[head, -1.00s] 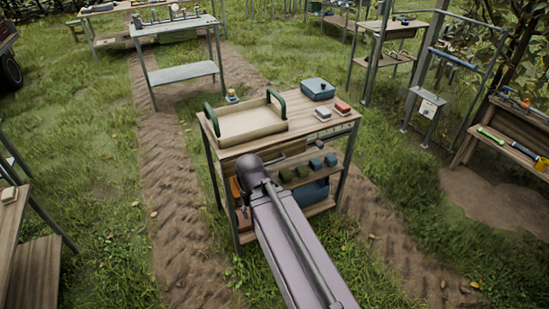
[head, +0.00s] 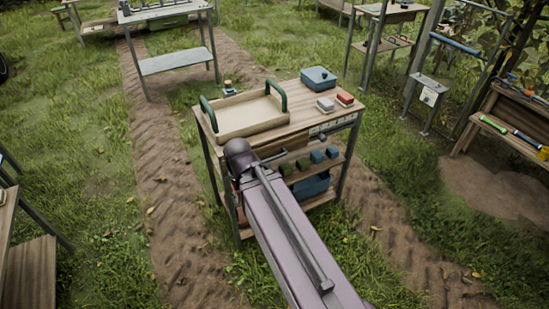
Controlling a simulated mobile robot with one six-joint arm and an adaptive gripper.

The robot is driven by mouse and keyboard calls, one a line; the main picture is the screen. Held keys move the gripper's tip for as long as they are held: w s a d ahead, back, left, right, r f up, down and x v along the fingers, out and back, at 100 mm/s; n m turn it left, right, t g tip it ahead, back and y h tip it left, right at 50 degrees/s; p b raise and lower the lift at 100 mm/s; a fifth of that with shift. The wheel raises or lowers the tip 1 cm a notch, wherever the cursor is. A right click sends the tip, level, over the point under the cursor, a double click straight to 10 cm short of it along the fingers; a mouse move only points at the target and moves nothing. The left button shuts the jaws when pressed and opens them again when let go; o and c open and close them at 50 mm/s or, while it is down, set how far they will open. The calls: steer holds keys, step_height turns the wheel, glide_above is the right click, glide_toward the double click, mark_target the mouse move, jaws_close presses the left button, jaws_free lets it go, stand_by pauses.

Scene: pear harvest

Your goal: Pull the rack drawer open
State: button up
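The rack (head: 297,118) is a wooden-topped bench with dark metal legs, in the middle of the head view. Under its top, a wooden drawer front (head: 292,153) shows in part on the side facing me. My thick purple-grey arm reaches up to the rack's left front and covers the left part of that side. My gripper is hidden behind the arm, so I cannot see its fingers or whether it touches the drawer. I cannot tell how far the drawer stands out.
Small dark boxes and a blue bin (head: 312,187) sit below. Grass and dirt tracks surround the rack; other benches stand farther off.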

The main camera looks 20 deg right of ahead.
steer(key=shift+a, duration=0.1)
steer(key=m+t+y+b, duration=1)
steer(key=t+b, duration=0.8)
steer(key=b, duration=2.2)
glide_toward(275, 157)
steer(key=s+d+m+h, duration=0.1)
steer(key=s+m+h, duration=0.1)
steer(key=s, duration=0.1)
steer(key=shift+s+d+f, duration=0.1)
steer(key=shift+s+f, duration=0.05)
steer(key=shift+f, duration=0.25)
steer(key=p+x, duration=0.2)
steer(key=x, duration=1.2)
steer(key=shift+s+r, duration=0.15)
